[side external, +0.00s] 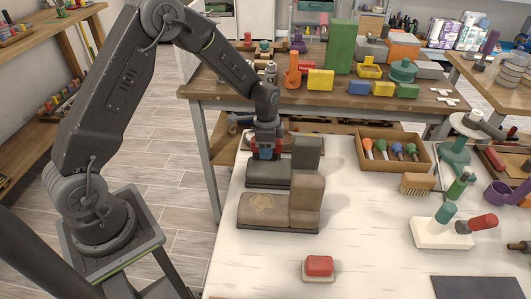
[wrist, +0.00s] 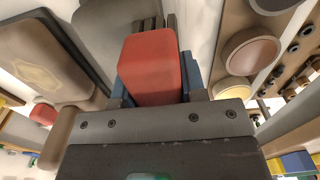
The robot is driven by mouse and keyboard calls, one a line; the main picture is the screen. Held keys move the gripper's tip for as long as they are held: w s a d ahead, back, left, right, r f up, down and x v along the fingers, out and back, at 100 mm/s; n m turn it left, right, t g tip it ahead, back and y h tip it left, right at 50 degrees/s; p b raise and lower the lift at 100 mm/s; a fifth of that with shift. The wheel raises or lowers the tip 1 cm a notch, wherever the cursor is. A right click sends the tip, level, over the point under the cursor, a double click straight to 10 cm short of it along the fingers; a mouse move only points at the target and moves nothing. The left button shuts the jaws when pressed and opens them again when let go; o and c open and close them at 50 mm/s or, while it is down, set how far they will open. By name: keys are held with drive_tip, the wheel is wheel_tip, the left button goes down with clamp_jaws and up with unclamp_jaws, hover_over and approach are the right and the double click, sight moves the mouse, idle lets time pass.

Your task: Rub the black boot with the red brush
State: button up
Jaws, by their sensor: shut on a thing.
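My gripper (side external: 265,148) is shut on the red brush, a red block held between blue fingers in the wrist view (wrist: 150,66). Dark strips show past its far end. In the side view the brush is mostly hidden by the fingers. The black boot (side external: 268,174) lies on the white table with its shaft (side external: 307,153) to the right. My gripper is low over the rear side of the boot's foot part. I cannot tell whether the brush touches it. In the wrist view part of a dark grey surface, seemingly the boot (wrist: 103,20), shows beside the brush.
A brown boot (side external: 262,211) lies in front of the black boot. A red block on a pale base (side external: 319,266) sits near the front. A wooden box of colored-handled tools (side external: 395,168), a bristle brush (side external: 416,185) and a white stand (side external: 440,236) are to the right. The table's middle is clear.

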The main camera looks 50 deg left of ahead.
sight(270, 174)
drive_tip(key=shift+w+d, duration=0.5)
drive_tip(key=shift+d, duration=0.2)
drive_tip(key=shift+s+d, duration=2.45)
drive_tip(key=shift+s, duration=0.05)
drive_tip(key=shift+w+a, duration=2.45)
drive_tip(key=shift+a, duration=0.1)
drive_tip(key=shift+w+r, duration=0.1)
drive_tip(key=shift+r, duration=4.1)
